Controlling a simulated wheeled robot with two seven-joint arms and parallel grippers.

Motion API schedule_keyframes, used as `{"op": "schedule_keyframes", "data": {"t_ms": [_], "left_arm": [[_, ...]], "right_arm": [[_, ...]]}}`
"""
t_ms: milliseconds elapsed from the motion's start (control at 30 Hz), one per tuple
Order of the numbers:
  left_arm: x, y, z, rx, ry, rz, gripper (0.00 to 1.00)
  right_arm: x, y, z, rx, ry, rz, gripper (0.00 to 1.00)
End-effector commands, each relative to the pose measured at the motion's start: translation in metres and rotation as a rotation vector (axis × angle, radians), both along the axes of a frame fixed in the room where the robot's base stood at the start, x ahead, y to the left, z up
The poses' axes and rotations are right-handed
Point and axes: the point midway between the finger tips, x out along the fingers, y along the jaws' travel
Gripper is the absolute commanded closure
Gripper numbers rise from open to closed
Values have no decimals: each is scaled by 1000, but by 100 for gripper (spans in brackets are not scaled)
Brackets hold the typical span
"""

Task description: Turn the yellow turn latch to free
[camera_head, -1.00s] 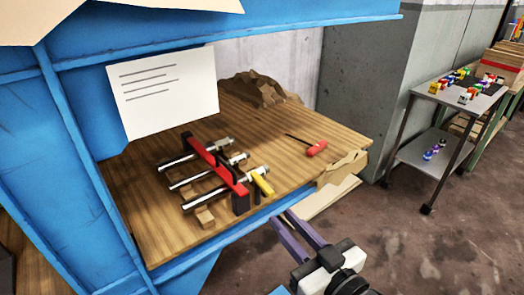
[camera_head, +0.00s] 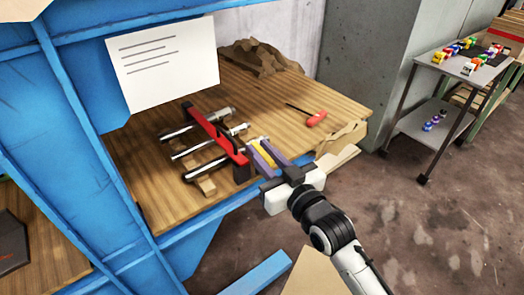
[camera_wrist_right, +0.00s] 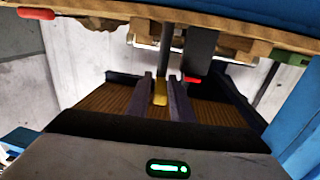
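The yellow turn latch (camera_head: 262,158) sits at the near right end of the red bar (camera_head: 217,132) on the wooden bench. My right gripper (camera_head: 264,150) reaches it from the front right, with its purple fingers on either side of the latch. In the right wrist view the latch (camera_wrist_right: 160,92) shows between the two fingers, with little space beside it. The fingers look open around it; contact is not clear. The fingers and gripper body hide part of the latch. My left gripper is not in view.
Metal rods (camera_head: 195,150) lie across the bench under the red bar. A red-handled tool (camera_head: 316,119) lies to the right on the bench top (camera_head: 165,205). A white sheet (camera_head: 162,65) stands behind. A grey cart (camera_head: 470,70) with small coloured items stands at the right.

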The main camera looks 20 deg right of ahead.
Motion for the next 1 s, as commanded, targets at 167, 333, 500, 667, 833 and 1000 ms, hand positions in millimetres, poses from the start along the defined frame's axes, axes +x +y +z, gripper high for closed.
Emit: {"op": "schedule_keyframes", "data": {"t_ms": [167,333,500,667,833,1000], "left_arm": [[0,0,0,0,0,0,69],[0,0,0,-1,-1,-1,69],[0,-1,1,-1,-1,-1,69],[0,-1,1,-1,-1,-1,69],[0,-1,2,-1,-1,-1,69],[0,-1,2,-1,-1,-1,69]], "right_arm": [[0,0,0,0,0,0,80],[0,0,0,0,0,0,100],[0,0,0,-2,-3,11,100],[1,0,2,-7,-10,67,100],[1,-1,2,-4,-7,119,100],[1,-2,1,1,-2,136,100]]}}
